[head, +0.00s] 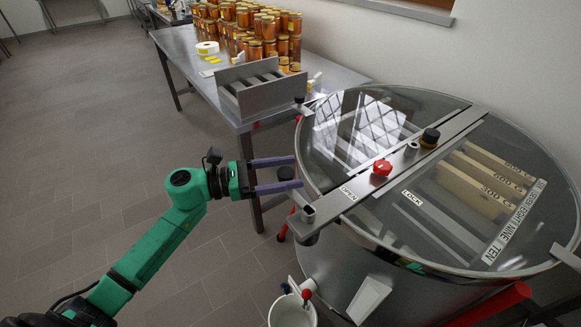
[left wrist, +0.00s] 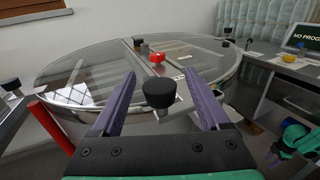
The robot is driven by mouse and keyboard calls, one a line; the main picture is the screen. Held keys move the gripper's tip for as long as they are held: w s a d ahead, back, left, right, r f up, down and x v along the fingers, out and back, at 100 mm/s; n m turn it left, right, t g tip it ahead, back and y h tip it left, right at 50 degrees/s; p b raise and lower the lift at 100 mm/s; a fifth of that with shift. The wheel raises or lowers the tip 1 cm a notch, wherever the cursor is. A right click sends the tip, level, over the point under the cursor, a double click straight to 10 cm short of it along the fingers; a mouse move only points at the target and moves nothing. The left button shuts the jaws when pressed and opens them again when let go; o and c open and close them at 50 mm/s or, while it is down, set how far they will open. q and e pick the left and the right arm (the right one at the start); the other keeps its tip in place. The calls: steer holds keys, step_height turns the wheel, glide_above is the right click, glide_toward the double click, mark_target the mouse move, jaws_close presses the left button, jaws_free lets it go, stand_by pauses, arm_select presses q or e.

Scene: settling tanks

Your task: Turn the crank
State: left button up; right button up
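The round steel tank (head: 370,262) has a clear lid and a metal crossbar (head: 418,152) over its top. In the left wrist view the fingers (left wrist: 160,80) show gaps to the knob on both sides. A red knob (head: 382,167) sits on the crossbar near "OPEN" and "LOCK" labels.
A steel table (head: 183,48) behind carries many honey jars (head: 245,25), a white roll (head: 207,47) and a grey slotted box (head: 258,92). A white bucket (head: 292,312) stands below the tank's front. The floor at left is clear.

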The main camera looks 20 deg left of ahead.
arm_select(q)
jaws_close()
stand_by(1.3)
